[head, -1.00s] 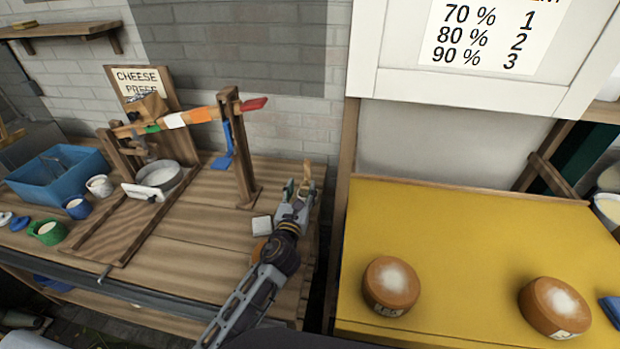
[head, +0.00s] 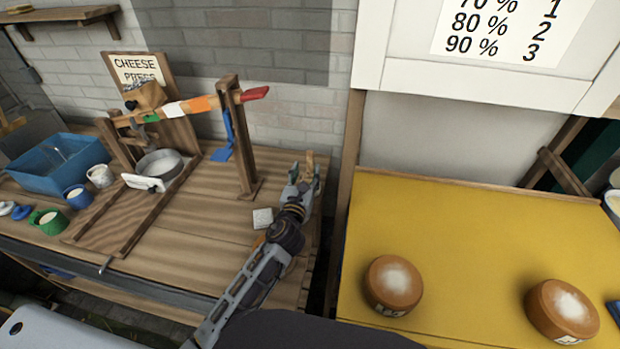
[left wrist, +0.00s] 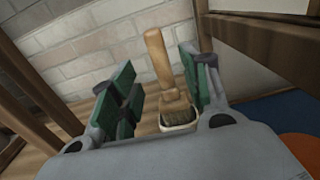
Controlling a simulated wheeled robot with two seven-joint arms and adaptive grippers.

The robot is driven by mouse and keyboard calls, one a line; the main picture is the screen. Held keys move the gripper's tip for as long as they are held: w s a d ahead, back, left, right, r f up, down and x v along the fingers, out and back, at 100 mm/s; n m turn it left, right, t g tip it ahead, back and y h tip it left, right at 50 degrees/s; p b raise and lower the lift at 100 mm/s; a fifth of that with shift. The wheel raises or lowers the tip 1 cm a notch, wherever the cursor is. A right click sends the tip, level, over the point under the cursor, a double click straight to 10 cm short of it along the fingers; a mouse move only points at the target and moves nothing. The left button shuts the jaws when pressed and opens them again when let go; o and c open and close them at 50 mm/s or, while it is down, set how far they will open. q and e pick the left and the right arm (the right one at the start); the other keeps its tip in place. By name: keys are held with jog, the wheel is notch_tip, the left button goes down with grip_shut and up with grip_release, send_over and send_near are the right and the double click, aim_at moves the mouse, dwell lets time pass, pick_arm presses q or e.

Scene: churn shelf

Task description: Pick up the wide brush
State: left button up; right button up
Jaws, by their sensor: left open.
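The wide brush (left wrist: 160,70) has a light wooden handle and dark bristles. In the left wrist view it stands upright, bristles down in a small pale holder (left wrist: 180,128), between the two green-padded fingers of my left gripper (left wrist: 157,85). The fingers are open with gaps on both sides of the brush. In the head view my left gripper (head: 304,178) is at the right end of the wooden bench, and the brush's handle (head: 310,160) shows at its fingertips. The lower part of the brush is hidden there. My right gripper is not in view.
The cheese press (head: 245,140) stands left of my gripper with a blue piece (head: 226,140) hanging from it. A small white block (head: 262,218) lies beside my forearm. A wooden post (head: 345,190) and a yellow table (head: 450,230) with two cheeses are to the right.

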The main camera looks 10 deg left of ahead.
aim_at(309, 163)
pick_arm(q)
jog(key=shift+w, duration=0.5)
jog(key=shift+w, duration=2.6)
grip_shut()
